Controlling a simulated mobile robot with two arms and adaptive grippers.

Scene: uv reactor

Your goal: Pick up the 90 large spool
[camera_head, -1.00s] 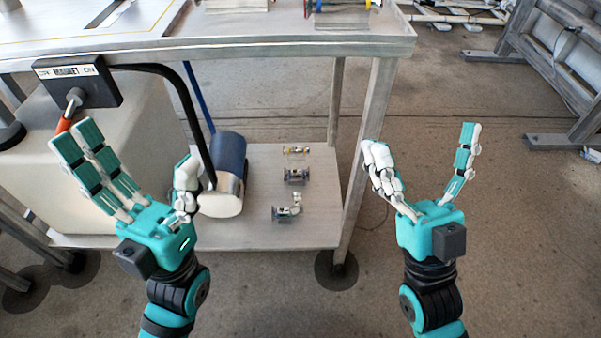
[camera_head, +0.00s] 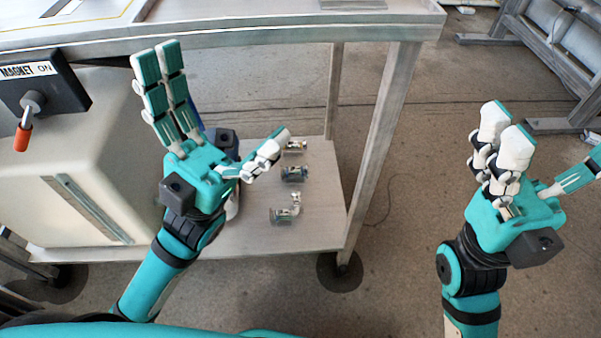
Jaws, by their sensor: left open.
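An elbow-shaped metal spool (camera_head: 287,211), which looks like the 90 large spool, lies on the lower shelf of the cart, nearest me of three small fittings. My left gripper (camera_head: 220,100) is open and empty, up and to the left of the spool in the picture. Its thumb reaches toward the fittings and does not cover the spool. My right gripper (camera_head: 548,150) is open and empty, far right of the cart over the floor.
Two other fittings, a middle one (camera_head: 294,174) and a far one (camera_head: 294,147), lie behind the spool. The upper tabletop (camera_head: 250,30) overhangs the shelf (camera_head: 318,228). A cart leg (camera_head: 383,140) stands right of it. A pale box with a magnet switch (camera_head: 40,85) is left.

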